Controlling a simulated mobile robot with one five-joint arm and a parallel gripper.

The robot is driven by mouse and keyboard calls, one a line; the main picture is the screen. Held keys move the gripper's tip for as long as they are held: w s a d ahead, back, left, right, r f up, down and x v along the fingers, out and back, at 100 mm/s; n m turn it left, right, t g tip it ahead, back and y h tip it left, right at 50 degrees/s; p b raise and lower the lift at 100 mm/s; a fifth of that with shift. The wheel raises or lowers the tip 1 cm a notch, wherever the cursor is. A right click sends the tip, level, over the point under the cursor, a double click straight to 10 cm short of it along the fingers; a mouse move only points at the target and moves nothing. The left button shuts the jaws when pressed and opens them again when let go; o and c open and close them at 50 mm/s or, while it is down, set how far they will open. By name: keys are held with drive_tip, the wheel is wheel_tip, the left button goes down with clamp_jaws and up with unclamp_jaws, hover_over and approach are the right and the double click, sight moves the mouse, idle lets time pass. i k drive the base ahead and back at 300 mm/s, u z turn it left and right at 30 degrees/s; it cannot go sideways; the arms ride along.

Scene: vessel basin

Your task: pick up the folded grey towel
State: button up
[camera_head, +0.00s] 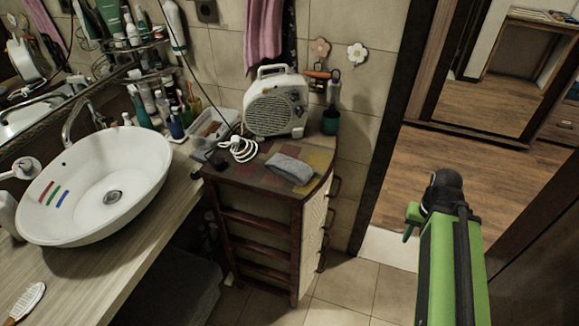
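The folded grey towel (290,169) lies flat on the tiled top of a small wooden cabinet (262,205). It is in front of a white fan heater and to the right of a coiled white cable. My green and black arm rises at the lower right, in front of the doorway. My gripper (411,218) seems to be the small green part at the arm's upper end. It is well to the right of the towel and apart from it. Its fingers are too small to tell open from shut.
The white fan heater (275,105) and white cable (240,149) share the cabinet top with the towel. A clear plastic box (213,128) stands behind left. The washbasin (98,187) on its counter is at the left. The doorway with wooden floor (400,170) is open at the right.

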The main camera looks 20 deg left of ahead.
sight(298, 172)
drive_tip(key=u, duration=0.95)
drive_tip(key=k, duration=0.1)
drive_tip(key=u, duration=3.25)
drive_tip(key=k, duration=0.95)
drive_tip(key=z, duration=1.25)
drive_tip(key=i, duration=1.05)
drive_tip(key=u, duration=0.05)
